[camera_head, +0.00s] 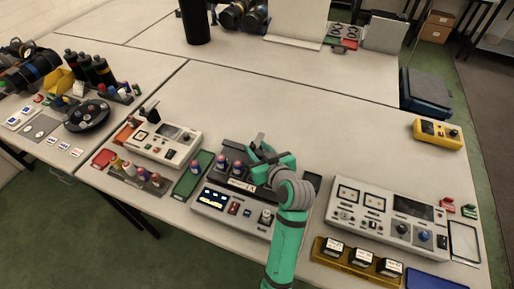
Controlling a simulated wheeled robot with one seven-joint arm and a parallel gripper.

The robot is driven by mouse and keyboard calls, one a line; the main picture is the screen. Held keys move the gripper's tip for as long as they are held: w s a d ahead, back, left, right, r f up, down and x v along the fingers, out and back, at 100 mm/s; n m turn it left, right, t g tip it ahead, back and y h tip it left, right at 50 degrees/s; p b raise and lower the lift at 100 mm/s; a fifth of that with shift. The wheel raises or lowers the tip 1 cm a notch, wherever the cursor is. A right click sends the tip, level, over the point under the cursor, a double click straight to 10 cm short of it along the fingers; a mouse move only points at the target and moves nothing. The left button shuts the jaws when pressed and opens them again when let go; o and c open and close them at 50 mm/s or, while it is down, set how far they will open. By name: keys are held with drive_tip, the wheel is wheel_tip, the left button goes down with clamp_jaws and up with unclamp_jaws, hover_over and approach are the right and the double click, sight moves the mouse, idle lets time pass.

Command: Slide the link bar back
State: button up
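The central console (229,209) stands on the near table, with a light front panel, a lit display and a dark raised back part. Small dark cylinders with red and blue tops (223,164) stand on that back part. My green and grey arm comes in from the bottom. My gripper (260,158) is over the console's back right part, close to the cylinders. I cannot tell whether it touches anything or whether its fingers are open. I cannot pick out the link bar for sure; my gripper and wrist hide part of the console.
A second console (163,143) stands to the left, with a green tray (194,174) between. A larger console (385,216) stands to the right, behind a yellow rack (357,264). A yellow box (438,134) sits at the far right. The table behind my gripper is clear.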

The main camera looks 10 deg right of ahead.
drive_tip(key=v, duration=0.9)
drive_tip(key=shift+s, duration=0.25)
drive_tip(key=shift+w, duration=0.1)
